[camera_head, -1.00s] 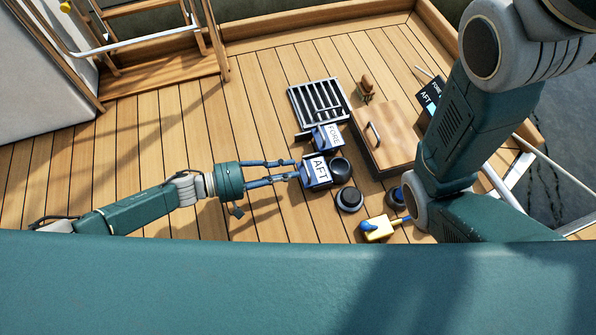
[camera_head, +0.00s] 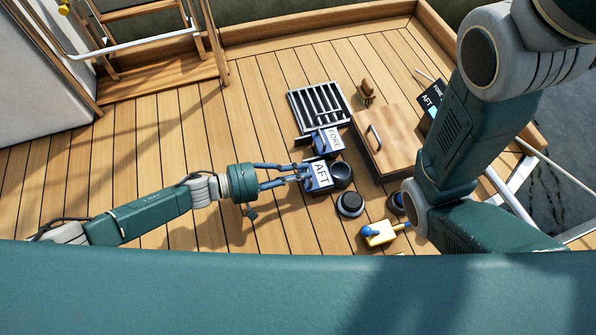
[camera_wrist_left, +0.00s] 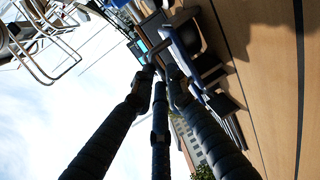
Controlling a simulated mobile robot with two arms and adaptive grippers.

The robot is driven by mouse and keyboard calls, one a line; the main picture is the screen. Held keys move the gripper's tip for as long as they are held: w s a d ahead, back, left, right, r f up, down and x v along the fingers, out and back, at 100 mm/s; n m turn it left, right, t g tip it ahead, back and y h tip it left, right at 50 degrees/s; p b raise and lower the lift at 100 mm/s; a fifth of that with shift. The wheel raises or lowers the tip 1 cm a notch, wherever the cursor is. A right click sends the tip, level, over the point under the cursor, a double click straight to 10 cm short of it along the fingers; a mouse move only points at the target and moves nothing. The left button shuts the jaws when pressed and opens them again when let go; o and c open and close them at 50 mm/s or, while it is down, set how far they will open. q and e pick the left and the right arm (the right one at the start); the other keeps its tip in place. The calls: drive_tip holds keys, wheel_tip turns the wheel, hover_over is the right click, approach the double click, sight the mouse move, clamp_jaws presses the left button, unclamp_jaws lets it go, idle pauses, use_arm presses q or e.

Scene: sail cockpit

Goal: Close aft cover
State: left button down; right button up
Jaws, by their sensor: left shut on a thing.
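The aft cover (camera_head: 319,177) is a blue flap with a white AFT label, standing tilted up beside a round dark opening (camera_head: 342,174). My left gripper (camera_head: 303,173) comes in from the left, its fingers shut on the near left edge of this cover. In the left wrist view the dark fingers (camera_wrist_left: 160,75) converge at a blue piece (camera_wrist_left: 183,48), likely the cover; the exact contact is hard to make out. My right arm shows at the right, but its gripper is not in view.
The FORE-labelled cover (camera_head: 329,141) stands just behind. A slatted grate (camera_head: 320,103), wooden hatch with handle (camera_head: 388,145), round black drum (camera_head: 350,202) and yellow item (camera_head: 379,233) are close by. Deck planks (camera_head: 180,140) to the left are clear.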

sight(326, 172)
use_arm(q)
drive_tip(key=x, duration=0.2)
drive_tip(key=r+x, duration=0.1)
drive_tip(key=x, duration=0.1)
drive_tip(key=p+x, duration=0.1)
drive_tip(key=x, duration=0.2)
drive_tip(key=shift+d+r, duration=0.1)
drive_tip(key=shift+r, duration=0.15)
drive_tip(key=shift+w+d, duration=0.2)
drive_tip(key=shift+d, duration=0.15)
drive_tip(key=c, duration=2.1)
unclamp_jaws()
drive_tip(key=shift+o, duration=0.5)
drive_tip(key=shift+d, duration=0.15)
drive_tip(key=v, duration=1.2)
